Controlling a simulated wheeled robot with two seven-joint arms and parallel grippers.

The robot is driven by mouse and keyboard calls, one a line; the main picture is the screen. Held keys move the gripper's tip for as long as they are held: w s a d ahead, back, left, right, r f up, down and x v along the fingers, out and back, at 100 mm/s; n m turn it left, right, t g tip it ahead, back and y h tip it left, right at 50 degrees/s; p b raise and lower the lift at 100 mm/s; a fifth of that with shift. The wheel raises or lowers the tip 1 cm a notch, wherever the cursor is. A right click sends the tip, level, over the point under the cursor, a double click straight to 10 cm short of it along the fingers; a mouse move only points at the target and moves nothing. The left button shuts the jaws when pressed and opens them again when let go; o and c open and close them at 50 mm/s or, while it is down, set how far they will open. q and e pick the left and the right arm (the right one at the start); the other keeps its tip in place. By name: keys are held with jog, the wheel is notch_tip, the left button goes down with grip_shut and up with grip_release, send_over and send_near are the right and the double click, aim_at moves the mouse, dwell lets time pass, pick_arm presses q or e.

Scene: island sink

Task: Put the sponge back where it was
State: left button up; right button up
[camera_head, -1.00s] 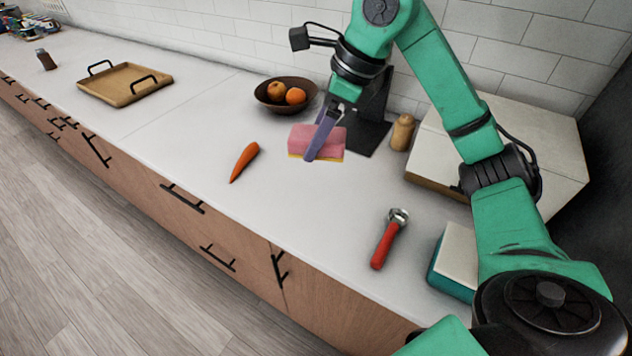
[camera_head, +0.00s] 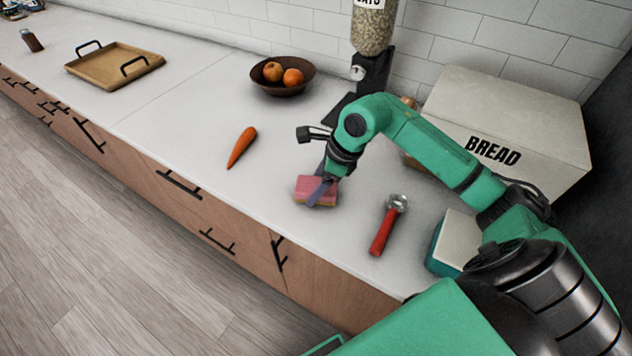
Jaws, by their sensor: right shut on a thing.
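The pink sponge (camera_head: 308,188) with a thin yellow layer is at the middle of the white counter, between the carrot and the red-handled tool. My right gripper (camera_head: 319,190) comes down on it from above and is shut on it. The purplish fingers cover part of the sponge's right side. I cannot tell whether the sponge touches the counter or is held just above it. My left gripper is not in view.
A carrot (camera_head: 242,147) lies left of the sponge and a red-handled tool (camera_head: 383,232) lies to its right. Behind are a fruit bowl (camera_head: 283,88), an oats dispenser (camera_head: 373,30) and a bread box (camera_head: 500,120). A teal-and-white block (camera_head: 455,240) sits at right. A wooden tray (camera_head: 115,78) stands far left.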

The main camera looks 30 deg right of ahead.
jog(key=shift+w+d+f, duration=0.1)
jog(key=shift+f, duration=0.1)
jog(key=o, duration=1.2)
jog(key=shift+r, duration=0.1)
jog(key=shift+c, duration=0.2)
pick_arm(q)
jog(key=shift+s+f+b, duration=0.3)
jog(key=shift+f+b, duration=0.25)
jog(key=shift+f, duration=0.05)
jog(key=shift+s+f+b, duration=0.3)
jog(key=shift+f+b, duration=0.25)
pick_arm(e)
jog(key=v, duration=1.2)
jog(key=shift+r, duration=0.1)
